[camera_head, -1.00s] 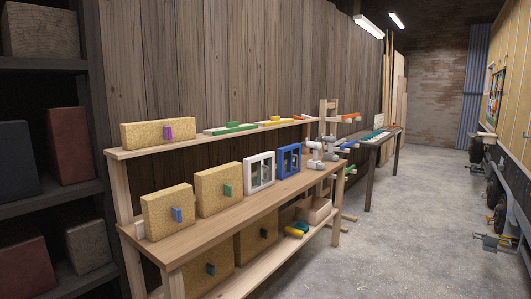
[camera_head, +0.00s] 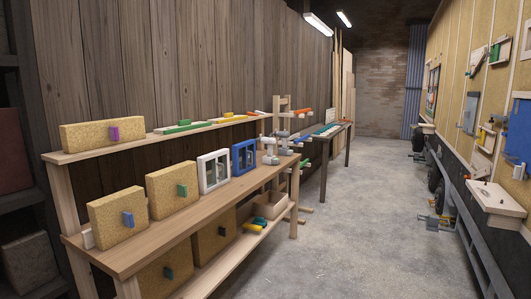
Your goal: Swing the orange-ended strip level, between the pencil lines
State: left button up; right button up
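I cannot pick out the orange-ended strip or any pencil lines for certain. A small orange piece (camera_head: 304,111) sticks out from an upright wooden rack (camera_head: 282,122) at the far end of the bench. Another small orange piece (camera_head: 253,113) lies at the far end of the upper shelf. The yellowish panelled trailer wall (camera_head: 462,65) on the right carries several small fittings, too small or too oblique to make out. Neither of my grippers is in view.
A wooden bench (camera_head: 150,243) along the left wall holds cork blocks, a white frame (camera_head: 213,171) and a blue frame (camera_head: 244,157). A pale shelf (camera_head: 497,198) juts from the trailer at right. Wheels and a metal fitting sit low there. The concrete aisle (camera_head: 345,230) is clear.

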aim_at(483, 171)
jog(key=z, duration=0.9)
jog(key=i, duration=1.55)
jog(key=u, duration=0.45)
jog(key=i, duration=2.35)
jog(key=z, duration=0.35)
jog(key=i, duration=1.25)
jog(key=z, duration=1.4)
jog(key=i, duration=1.1)
jog(key=z, duration=0.85)
